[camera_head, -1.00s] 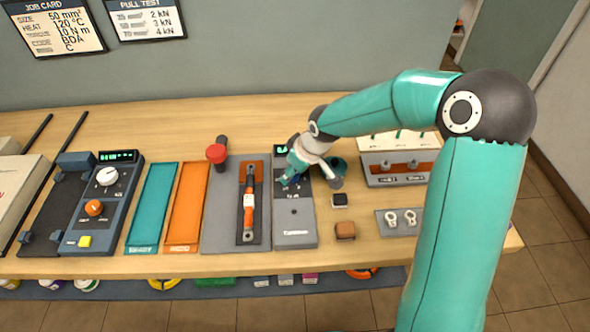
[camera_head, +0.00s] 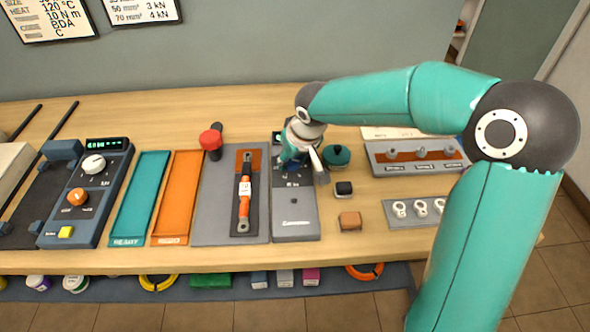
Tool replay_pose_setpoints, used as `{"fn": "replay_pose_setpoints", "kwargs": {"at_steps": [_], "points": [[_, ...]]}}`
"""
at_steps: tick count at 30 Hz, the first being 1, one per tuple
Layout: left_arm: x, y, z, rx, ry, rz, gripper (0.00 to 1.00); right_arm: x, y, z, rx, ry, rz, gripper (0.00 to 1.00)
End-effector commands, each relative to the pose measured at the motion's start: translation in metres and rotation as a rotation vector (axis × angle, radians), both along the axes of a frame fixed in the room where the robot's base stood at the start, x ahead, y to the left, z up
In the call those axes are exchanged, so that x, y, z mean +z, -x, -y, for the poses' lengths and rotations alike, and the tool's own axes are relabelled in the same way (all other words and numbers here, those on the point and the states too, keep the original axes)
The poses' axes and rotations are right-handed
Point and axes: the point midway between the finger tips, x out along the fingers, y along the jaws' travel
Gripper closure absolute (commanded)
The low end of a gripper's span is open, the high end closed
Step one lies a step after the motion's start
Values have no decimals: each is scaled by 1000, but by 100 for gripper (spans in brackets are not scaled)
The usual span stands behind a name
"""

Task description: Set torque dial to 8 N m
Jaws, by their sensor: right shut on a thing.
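The grey upright-panel device (camera_head: 296,222) lies on the bench at the centre, with a small dark display at its far end, mostly hidden by my arm. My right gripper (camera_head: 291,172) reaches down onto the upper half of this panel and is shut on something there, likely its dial. The dial is hidden behind the fingers and wrist, so its setting cannot be read. An orange-handled tool (camera_head: 244,194) lies on the dark and brown rest of the grey plate just left of the device. My left gripper is not in view.
A green round-topped object (camera_head: 337,156), a black block (camera_head: 344,188) and a brown block (camera_head: 350,220) sit close right of the device. The job card (camera_head: 52,15) reads 10 N m.

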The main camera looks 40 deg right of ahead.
Motion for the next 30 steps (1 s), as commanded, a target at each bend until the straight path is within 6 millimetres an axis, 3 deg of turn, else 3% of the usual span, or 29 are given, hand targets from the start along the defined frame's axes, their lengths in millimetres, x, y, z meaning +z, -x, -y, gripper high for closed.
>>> {"fn": "replay_pose_setpoints", "kwargs": {"at_steps": [1, 3, 12, 21, 30], "points": [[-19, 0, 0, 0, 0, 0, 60, -8, -1, -1, -39, 2, 7, 93], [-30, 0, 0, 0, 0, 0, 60, -7, -2, -1, -106, 1, 8, 93], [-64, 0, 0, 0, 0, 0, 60, -4, -2, -2, -386, 1, 4, 93], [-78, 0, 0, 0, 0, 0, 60, -1, -2, -2, -598, 1, 4, 93], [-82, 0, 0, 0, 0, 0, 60, 0, -1, -1, -691, 1, 3, 93]]}}
